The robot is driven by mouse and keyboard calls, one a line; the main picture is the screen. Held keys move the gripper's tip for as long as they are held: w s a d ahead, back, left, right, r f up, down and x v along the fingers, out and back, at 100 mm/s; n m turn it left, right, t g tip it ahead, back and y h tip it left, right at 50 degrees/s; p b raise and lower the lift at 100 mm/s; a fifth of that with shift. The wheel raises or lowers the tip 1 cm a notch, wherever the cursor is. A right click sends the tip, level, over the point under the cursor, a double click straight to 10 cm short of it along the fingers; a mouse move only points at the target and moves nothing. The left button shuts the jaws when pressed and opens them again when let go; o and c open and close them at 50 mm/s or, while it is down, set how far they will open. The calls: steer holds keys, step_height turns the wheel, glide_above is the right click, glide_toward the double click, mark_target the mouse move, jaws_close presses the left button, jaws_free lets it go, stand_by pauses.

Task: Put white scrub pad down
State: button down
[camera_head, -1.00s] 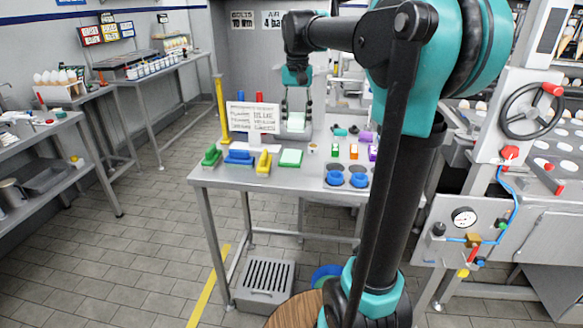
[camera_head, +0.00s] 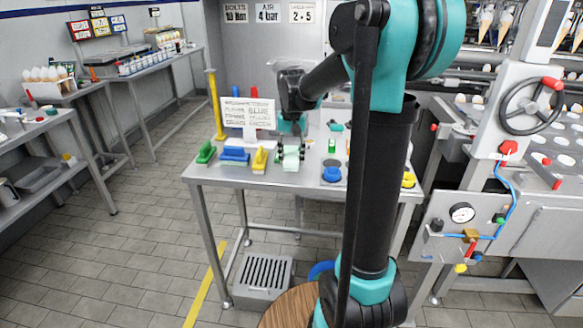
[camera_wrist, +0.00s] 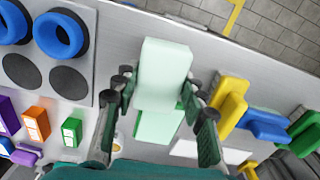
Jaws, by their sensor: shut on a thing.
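The white scrub pad (camera_wrist: 165,72) is a pale block between the two fingers of my gripper (camera_wrist: 160,98) in the wrist view. My gripper is shut on it. A flat pale-green piece with a green edge (camera_wrist: 157,127) shows just below the pad in that view. In the head view, my gripper (camera_head: 291,147) is low over the near part of the steel table, with the pad (camera_head: 291,161) under it, right of the yellow brush (camera_head: 260,160). I cannot tell whether the pad touches what is below it.
On the steel table (camera_head: 230,177), a blue brush (camera_head: 234,154) and a green brush (camera_head: 206,152) are left of the yellow one. A sign (camera_head: 248,113) stands behind them. Blue rings (camera_head: 332,174) and small coloured boxes are to the right. The table's front edge is close.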

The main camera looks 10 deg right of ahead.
mark_target(292, 167)
steer(key=shift+f, duration=2)
steer(key=c, duration=0.9)
jaws_free()
steer(key=shift+f, duration=0.1)
steer(key=shift+o, duration=0.2)
step_height(292, 167, up, 12)
steer(key=shift+f, duration=0.1)
steer(key=shift+s, duration=0.15)
steer(key=s+d+f+n+t, duration=0.1)
steer(key=s+d+f+t, duration=0.1)
steer(key=s+f, duration=0.8)
steer(key=s+d+f+n+t, duration=0.1)
steer(key=s+d+f+t, duration=0.1)
steer(key=s+f, duration=0.8)
steer(key=shift+s+n, duration=0.4)
steer(key=shift+s, duration=0.45)
steer(key=shift+f, duration=0.1)
